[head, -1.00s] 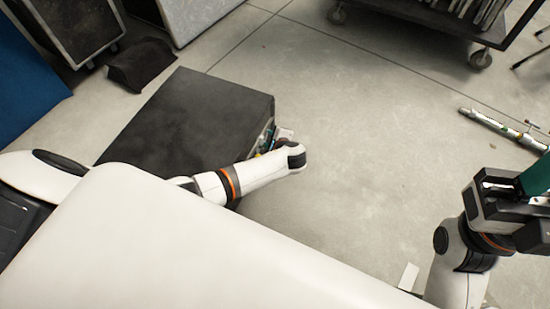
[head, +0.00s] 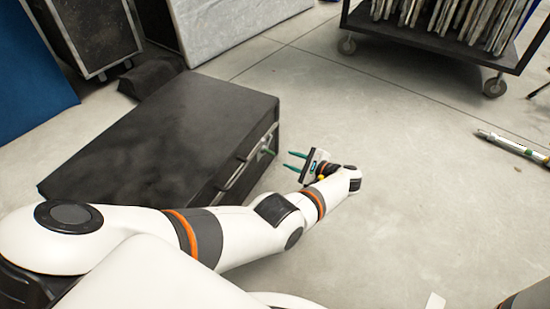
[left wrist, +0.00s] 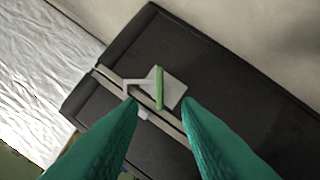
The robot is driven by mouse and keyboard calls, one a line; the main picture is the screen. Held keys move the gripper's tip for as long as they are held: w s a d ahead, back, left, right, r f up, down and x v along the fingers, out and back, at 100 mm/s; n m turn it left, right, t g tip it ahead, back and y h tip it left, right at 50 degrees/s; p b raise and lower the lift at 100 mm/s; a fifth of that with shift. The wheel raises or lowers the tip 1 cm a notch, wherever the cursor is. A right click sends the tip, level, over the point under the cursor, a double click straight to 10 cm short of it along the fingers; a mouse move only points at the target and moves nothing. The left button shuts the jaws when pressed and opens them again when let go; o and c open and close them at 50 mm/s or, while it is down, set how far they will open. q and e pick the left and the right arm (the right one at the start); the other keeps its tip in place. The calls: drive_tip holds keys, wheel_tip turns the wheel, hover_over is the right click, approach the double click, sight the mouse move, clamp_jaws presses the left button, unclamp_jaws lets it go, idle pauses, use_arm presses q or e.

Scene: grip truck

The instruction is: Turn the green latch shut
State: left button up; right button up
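The green latch (left wrist: 159,88) is a slim bar on a pale metal plate (left wrist: 174,92) on the dark case (left wrist: 220,75). In the left wrist view it stands near upright, at an angle to the pale strip along the case. It shows small in the head view (head: 267,151) on the end face of the black case (head: 150,135). My left gripper (head: 287,160) faces that side, a short gap away. Its two green fingers are apart and empty, and in the left wrist view (left wrist: 158,103) the tips lie either side of the latch's lower end. My right gripper is out of view.
Open concrete floor (head: 390,140) lies right of the case. A wheeled cart (head: 440,45) with upright panels stands at the back right. A metal tube (head: 512,145) lies at the right edge. A metal handle (head: 238,170) is on the case's same side.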

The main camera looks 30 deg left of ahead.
sight(273, 154)
use_arm(q)
drive_tip(key=b+x, duration=0.2)
drive_tip(key=x, duration=0.5)
drive_tip(key=shift+a+f+b, duration=0.2)
drive_tip(key=shift+a+b, duration=0.1)
drive_tip(key=shift+b, duration=0.05)
drive_tip(key=shift+w+a, duration=0.1)
drive_tip(key=shift+a, duration=0.4)
clamp_jaws()
